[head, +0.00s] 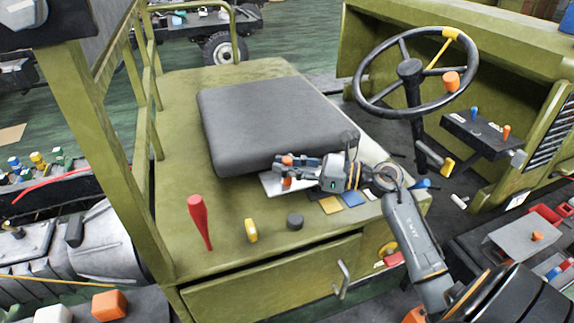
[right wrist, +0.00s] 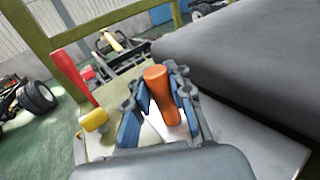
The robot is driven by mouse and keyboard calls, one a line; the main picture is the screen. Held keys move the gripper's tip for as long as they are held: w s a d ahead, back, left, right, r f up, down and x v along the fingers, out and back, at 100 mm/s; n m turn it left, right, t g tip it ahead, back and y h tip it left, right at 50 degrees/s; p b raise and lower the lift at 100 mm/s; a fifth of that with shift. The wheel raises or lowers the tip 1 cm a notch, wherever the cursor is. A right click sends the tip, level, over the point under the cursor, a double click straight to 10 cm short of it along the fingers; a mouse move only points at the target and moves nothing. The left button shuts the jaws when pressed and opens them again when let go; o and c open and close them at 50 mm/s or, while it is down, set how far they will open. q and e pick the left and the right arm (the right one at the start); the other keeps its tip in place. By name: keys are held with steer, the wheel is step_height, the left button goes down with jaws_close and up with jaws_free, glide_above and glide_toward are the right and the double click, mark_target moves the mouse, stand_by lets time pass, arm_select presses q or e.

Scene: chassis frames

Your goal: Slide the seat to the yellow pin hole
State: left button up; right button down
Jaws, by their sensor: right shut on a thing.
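The seat is a dark grey square cushion (head: 275,118) on the olive green base of the cab; it also shows in the right wrist view (right wrist: 245,60). A pale metal plate (right wrist: 255,140) shows along the seat's near edge. My right gripper (head: 287,171) is shut on an orange handle (right wrist: 160,88) at this edge, its blue pads on either side. Coloured patches lie on the base right of the gripper: a yellow one (head: 330,205), a blue one (head: 352,198) and a pale one. I cannot make out the pin holes. My left gripper is not in view.
A red lever (head: 199,221), a yellow knob (head: 251,230) and a dark round knob (head: 295,221) stand on the base in front of the seat. A steering wheel (head: 368,103) is at right. An olive post and rail (head: 107,150) stand at left.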

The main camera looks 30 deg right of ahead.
mark_target(266, 190)
steer(key=shift+w+a+f+b, duration=0.1)
steer(key=shift+a+b, duration=0.05)
steer(key=shift+a, duration=0.35)
steer(key=shift+w+a+f+b, duration=0.1)
steer(key=shift+a+b, duration=0.05)
steer(key=shift+a, duration=0.3)
steer(key=a, duration=0.2)
steer(key=w+a, duration=0.1)
steer(key=a, duration=0.1)
steer(key=shift+w+a, duration=0.2)
steer(key=shift+a, duration=0.2)
steer(key=c, duration=1.4)
jaws_free()
steer(key=shift+s+d, duration=0.15)
steer(key=shift+o, duration=1.1)
steer(key=shift+s+d+r, duration=0.15)
steer(key=shift+s+r, duration=0.05)
steer(key=shift+s, duration=0.05)
steer(key=shift+w, duration=0.1)
steer(key=shift+s+d+f, duration=0.1)
steer(key=shift+s+d, duration=0.2)
steer(key=shift+d, duration=0.15)
steer(key=v, duration=1.1)
steer(key=shift+s+a, duration=0.1)
steer(key=shift+s, duration=0.05)
